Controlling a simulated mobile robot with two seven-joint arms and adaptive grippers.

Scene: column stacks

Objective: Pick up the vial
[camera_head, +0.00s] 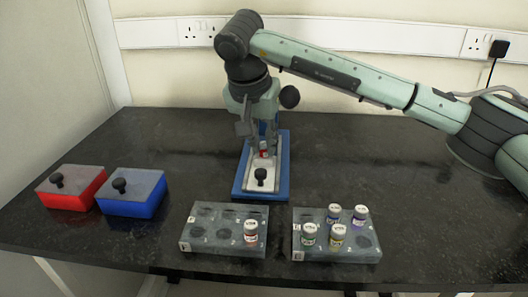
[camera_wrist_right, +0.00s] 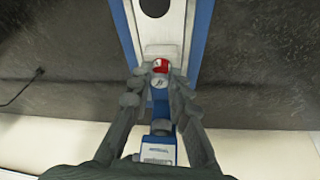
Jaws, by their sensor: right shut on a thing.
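A red vial (camera_head: 263,151) with a light cap is between the fingertips of my right gripper (camera_head: 262,153), over the blue-framed stand with a pale top (camera_head: 238,187). In the right wrist view, the vial (camera_wrist_right: 160,66) shows its red part and a round pale face with a dark mark. The fingers of my right gripper (camera_wrist_right: 160,84) are shut on it from both sides. The fingers partly hide it, and I cannot tell whether it touches the stand. My left gripper is not in view.
Two grey racks, a left one (camera_head: 222,248) with a red-labelled vial (camera_head: 251,232) and a right one (camera_head: 345,254) with several vials, stand at the front edge. A red box (camera_head: 88,193) and a blue box (camera_head: 150,205) with knobbed lids are at left. The right tabletop is clear.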

